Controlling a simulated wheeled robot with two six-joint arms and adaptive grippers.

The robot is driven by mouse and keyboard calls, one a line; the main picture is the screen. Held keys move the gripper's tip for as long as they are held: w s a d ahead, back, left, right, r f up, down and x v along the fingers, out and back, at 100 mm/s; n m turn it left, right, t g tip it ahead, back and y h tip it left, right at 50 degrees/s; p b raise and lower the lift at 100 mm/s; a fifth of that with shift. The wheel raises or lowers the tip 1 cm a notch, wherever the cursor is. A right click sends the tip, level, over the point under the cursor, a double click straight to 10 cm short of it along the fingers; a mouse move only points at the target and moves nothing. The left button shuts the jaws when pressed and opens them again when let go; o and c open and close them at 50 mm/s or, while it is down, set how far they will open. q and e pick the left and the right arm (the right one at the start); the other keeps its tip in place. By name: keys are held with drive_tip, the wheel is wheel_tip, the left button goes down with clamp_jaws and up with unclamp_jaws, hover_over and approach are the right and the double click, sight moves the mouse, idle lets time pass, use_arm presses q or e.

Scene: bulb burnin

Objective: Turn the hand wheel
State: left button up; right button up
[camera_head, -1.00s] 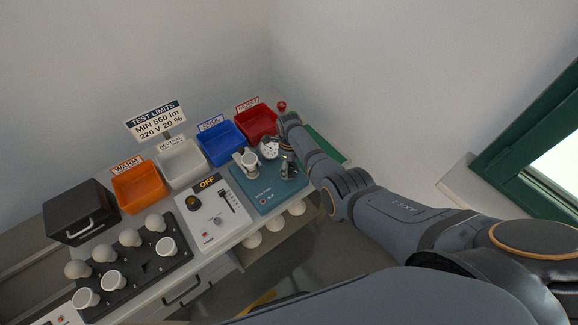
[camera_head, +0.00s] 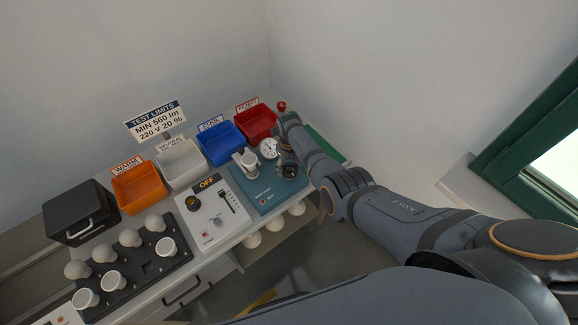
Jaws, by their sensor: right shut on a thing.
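The teal test device (camera_head: 262,191) stands on the bench in the head view. It carries a white socket-like fitting (camera_head: 250,163) and a round white part (camera_head: 269,148). My right gripper (camera_head: 288,171) is over the right end of this device, shut on a small dark part there that I take to be the hand wheel. The gripper hides most of the wheel, so its angle cannot be read. My left gripper is not in view.
Orange (camera_head: 138,200), white (camera_head: 181,178), blue (camera_head: 221,157) and red (camera_head: 256,136) bins line the back. A control panel (camera_head: 217,228) reads OFF. A dark tray (camera_head: 151,262) holds several bulbs. A black box (camera_head: 80,213) stands at the left. My right arm covers the bench's right side.

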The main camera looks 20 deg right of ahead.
sight(289, 168)
idle(0.3)
drive_tip(key=o, duration=1.1)
drive_tip(key=shift+o, duration=0.2)
wheel_tip(289, 168, up, 12)
